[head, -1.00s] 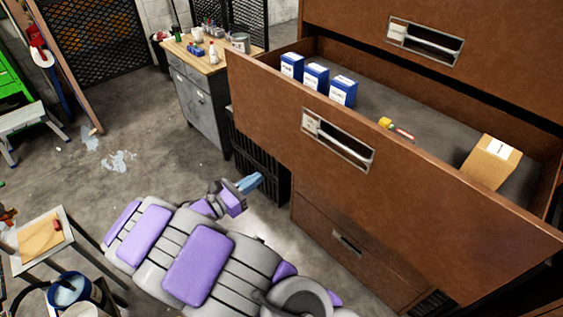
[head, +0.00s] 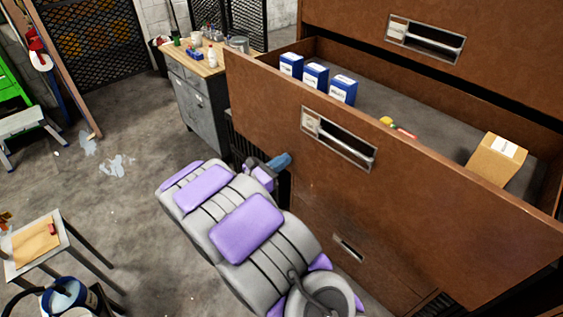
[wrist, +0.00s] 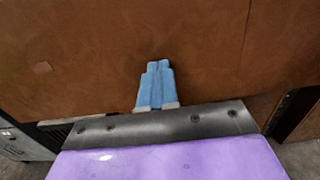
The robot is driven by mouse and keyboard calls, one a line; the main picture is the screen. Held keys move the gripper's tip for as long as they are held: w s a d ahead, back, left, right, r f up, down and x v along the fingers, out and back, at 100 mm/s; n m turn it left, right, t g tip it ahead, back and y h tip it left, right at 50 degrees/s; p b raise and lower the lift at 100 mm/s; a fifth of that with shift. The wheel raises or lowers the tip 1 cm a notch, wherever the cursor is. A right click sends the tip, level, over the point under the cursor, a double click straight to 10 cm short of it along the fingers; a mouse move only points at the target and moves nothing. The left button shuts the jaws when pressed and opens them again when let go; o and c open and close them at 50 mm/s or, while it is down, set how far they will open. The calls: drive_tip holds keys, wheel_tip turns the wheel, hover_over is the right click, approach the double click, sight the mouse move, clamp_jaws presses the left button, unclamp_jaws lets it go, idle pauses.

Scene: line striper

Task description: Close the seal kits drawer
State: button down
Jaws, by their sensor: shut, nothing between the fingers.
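The open drawer (head: 268,110) is a large brown drawer pulled well out of the cabinet. Its front has a recessed metal handle (head: 339,138) with a label I cannot read. Inside are several blue boxes (head: 315,76), a cardboard box (head: 496,158) and a small red and yellow item (head: 398,127). My gripper (head: 281,160), with blue fingers, is shut and empty, low by the left part of the drawer front. In the wrist view my gripper (wrist: 158,70) points at the brown front (wrist: 220,50); I cannot tell whether it touches.
Another brown drawer (head: 480,50) sits above, and a lower drawer (head: 345,245) is below. A grey workbench (head: 196,100) with bottles and cans stands left of the cabinet. A small table (head: 35,245) is at lower left. The concrete floor (head: 130,200) between is mostly clear.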

drive_tip(key=shift+w, duration=0.1)
drive_tip(key=p+x, duration=0.2)
drive_tip(key=x, duration=3.1)
drive_tip(key=shift+w+d+r, duration=0.25)
drive_tip(key=shift+w, duration=0.1)
drive_tip(key=shift+d, duration=0.15)
